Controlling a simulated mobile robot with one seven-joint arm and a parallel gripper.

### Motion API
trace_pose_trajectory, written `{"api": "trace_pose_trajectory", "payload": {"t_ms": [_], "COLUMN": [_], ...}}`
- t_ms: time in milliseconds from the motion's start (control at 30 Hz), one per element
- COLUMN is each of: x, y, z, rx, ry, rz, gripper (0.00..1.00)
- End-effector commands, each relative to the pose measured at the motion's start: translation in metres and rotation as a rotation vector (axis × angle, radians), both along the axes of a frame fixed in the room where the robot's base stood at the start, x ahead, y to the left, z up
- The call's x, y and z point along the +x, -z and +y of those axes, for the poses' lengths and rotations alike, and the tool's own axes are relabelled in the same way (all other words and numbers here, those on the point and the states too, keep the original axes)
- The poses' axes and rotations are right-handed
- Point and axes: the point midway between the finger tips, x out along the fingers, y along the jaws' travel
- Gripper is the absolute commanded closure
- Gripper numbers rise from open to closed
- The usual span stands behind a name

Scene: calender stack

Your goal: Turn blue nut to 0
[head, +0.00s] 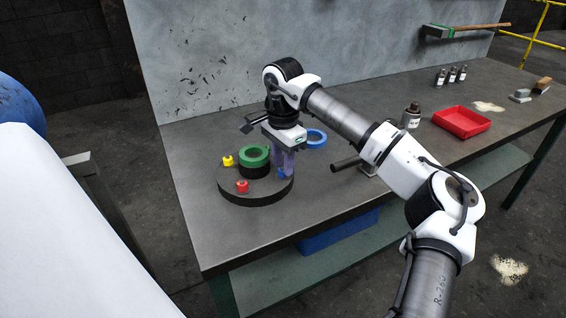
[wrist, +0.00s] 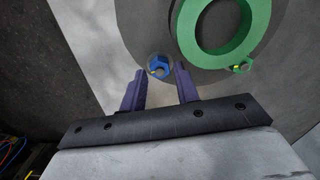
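The blue nut (wrist: 160,68) has a yellow mark on its face. It sits near the rim of the dark round base (head: 258,196). In the head view the nut (head: 282,175) is partly hidden by my gripper (head: 284,168). My gripper points down over the base with its purple fingers apart. In the wrist view the nut lies between the two fingertips, with a gap on each side. I cannot tell how far down the fingers reach beside it. No number or 0 mark is readable.
A green ring (head: 254,156) sits on a black hub at the base's centre. A yellow nut (head: 228,161), a red nut (head: 242,186) and a green nut (wrist: 242,65) stand around it. A blue ring (head: 316,138) and a red tray (head: 462,122) are on the bench.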

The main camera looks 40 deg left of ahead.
Motion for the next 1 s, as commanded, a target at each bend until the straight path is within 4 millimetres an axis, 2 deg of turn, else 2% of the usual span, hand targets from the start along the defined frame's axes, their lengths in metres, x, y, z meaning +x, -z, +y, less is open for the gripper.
{"api": "trace_pose_trajectory", "payload": {"t_ms": [167, 433, 467, 700, 1000], "x": [-0.0004, -0.0003, -0.0002, -0.0002, 0.0], "y": [0.0126, 0.0143, 0.0142, 0.0139, 0.0137], "z": [-0.0003, -0.0001, -0.0001, -0.0001, -0.0002], "rx": [-0.001, 0.0, 0.0, 0.0, 0.0], "ry": [-0.001, 0.0, 0.0, 0.0, 0.039], "rz": [0.001, 0.0, 0.0, 0.0, 0.0], "gripper": [0.69, 0.69, 0.7, 1.0, 1.0]}}
